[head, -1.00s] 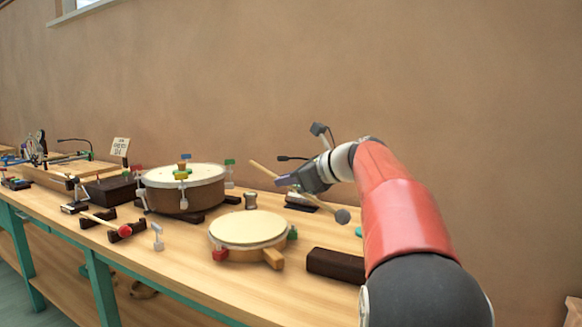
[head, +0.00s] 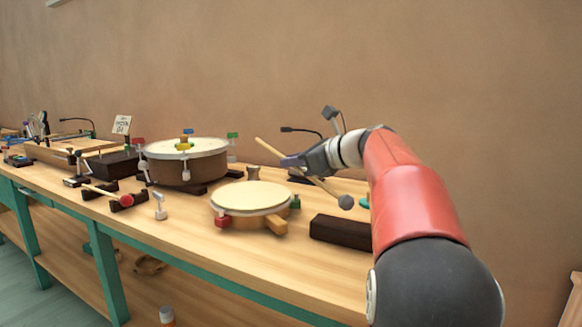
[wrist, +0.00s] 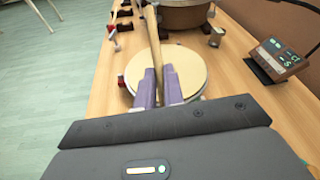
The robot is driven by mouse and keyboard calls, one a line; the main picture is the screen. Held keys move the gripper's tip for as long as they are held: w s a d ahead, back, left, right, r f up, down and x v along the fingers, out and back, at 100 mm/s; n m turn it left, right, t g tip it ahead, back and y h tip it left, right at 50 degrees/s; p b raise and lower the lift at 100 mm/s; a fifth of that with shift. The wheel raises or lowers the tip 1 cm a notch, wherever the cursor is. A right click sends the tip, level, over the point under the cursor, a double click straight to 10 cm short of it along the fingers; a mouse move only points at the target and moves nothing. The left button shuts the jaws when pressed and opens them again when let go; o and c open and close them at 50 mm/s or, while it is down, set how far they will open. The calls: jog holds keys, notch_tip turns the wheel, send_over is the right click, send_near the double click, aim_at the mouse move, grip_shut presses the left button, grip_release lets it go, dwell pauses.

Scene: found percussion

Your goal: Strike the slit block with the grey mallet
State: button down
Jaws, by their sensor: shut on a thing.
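The grey mallet has a round grey head (head: 346,202) and a pale wooden stick (head: 268,149). My gripper (head: 291,161) is shut on its stick, which slants down to the right, and holds it above the bench. In the wrist view the stick (wrist: 153,38) runs up from between the purple fingers (wrist: 158,90); the head is out of that view. A long dark brown block (head: 341,232), which looks like the slit block, lies on the bench below the mallet head. The head appears above and apart from it. No slit can be made out.
A pale frame drum (head: 251,197) lies left of the block, with a larger brown drum (head: 187,165) behind it. A red-headed mallet (head: 125,200) rests on dark supports further left. A small display (wrist: 276,58) stands at the right in the wrist view.

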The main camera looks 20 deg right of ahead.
jog(key=f+b, duration=0.3)
jog(key=shift+s+d+f+t, duration=0.15)
jog(key=shift+s+d+t, duration=0.1)
jog(key=shift+t, duration=0.15)
jog(key=shift+r+p, duration=0.55)
jog(key=shift+r, duration=0.05)
notch_tip(320, 180, up, 6)
jog(key=p, duration=0.6)
jog(key=shift+r, duration=0.15)
jog(key=shift+f, duration=0.2)
jog(key=shift+a+r, duration=0.1)
jog(key=shift+a, duration=0.05)
